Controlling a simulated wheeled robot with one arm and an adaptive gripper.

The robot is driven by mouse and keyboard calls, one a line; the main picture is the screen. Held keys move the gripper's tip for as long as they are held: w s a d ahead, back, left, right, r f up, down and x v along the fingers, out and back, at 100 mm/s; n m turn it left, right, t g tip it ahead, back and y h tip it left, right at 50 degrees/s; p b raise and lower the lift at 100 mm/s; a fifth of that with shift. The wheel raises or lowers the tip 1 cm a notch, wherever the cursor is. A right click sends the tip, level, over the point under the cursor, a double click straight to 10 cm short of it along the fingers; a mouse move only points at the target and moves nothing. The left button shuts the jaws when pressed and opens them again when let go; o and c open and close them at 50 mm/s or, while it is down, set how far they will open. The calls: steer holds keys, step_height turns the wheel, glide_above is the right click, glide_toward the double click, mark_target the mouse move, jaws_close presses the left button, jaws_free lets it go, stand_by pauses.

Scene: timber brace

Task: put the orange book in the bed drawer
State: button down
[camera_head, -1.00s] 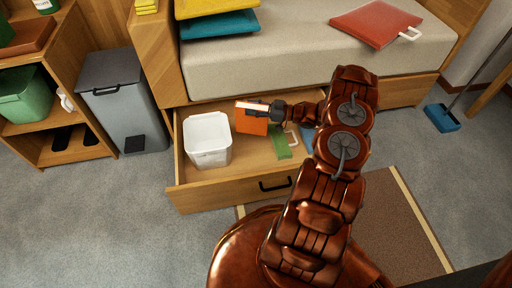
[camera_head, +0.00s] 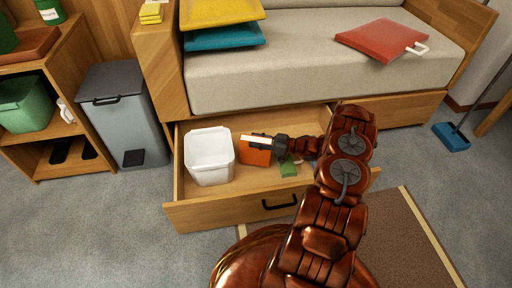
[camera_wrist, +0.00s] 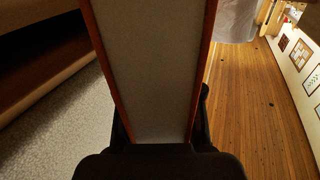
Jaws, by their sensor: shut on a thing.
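The orange book (camera_head: 256,154) is in my gripper (camera_head: 275,144), held upright with its pale page edge on top. It is inside the outline of the open bed drawer (camera_head: 228,212), just right of a white bin. In the wrist view the book (camera_wrist: 152,70) fills the middle between my gripper's dark fingers (camera_wrist: 160,135). I cannot tell whether its lower edge touches the drawer floor. The drawer is pulled out from under the bed and has a dark handle.
The white bin (camera_head: 209,157) stands in the drawer's left part. A green thing (camera_head: 288,168) lies in the drawer beneath my gripper. A grey pedal bin (camera_head: 124,115) stands left of the drawer.

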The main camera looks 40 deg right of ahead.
steer(key=shift+f+b, duration=0.35)
steer(key=shift+f, duration=1.15)
steer(key=c, duration=0.7)
jaws_free()
steer(key=shift+c, duration=0.2)
steer(key=p+v, duration=0.3)
steer(key=v, duration=0.4)
steer(key=shift+s, duration=0.25)
steer(key=shift+d+r, duration=0.15)
steer(key=shift+r, duration=0.1)
